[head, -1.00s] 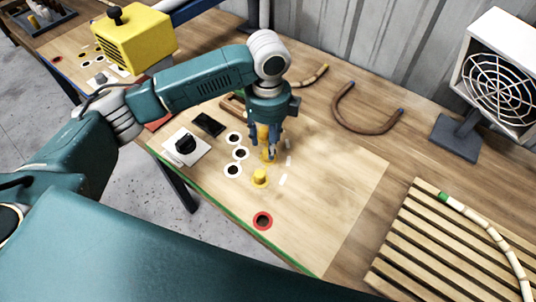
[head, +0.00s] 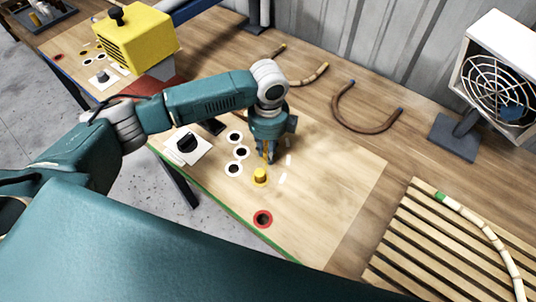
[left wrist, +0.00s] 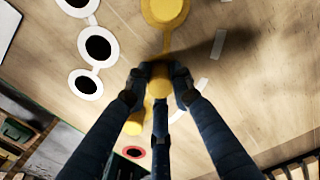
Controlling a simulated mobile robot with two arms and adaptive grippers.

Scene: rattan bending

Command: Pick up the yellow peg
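My left gripper (head: 267,156) points down over the wooden board, its fingers drawn together. In the left wrist view the gripper (left wrist: 160,88) has its fingers around a yellow peg (left wrist: 160,78), with tips against its sides. A second yellow peg (head: 260,176) stands on the board in front of the gripper; it shows in the left wrist view (left wrist: 133,127) behind the fingers. Another round yellow piece (left wrist: 165,10) is at the top of the left wrist view. I cannot tell whether the held peg's lower end touches the board. My right gripper is not in view.
White-ringed holes (head: 241,152) lie left of the gripper, and a red-ringed hole (head: 263,219) lies nearer. A curved rattan piece (head: 365,125), a fan (head: 500,75) and a slatted rack (head: 430,240) stand right.

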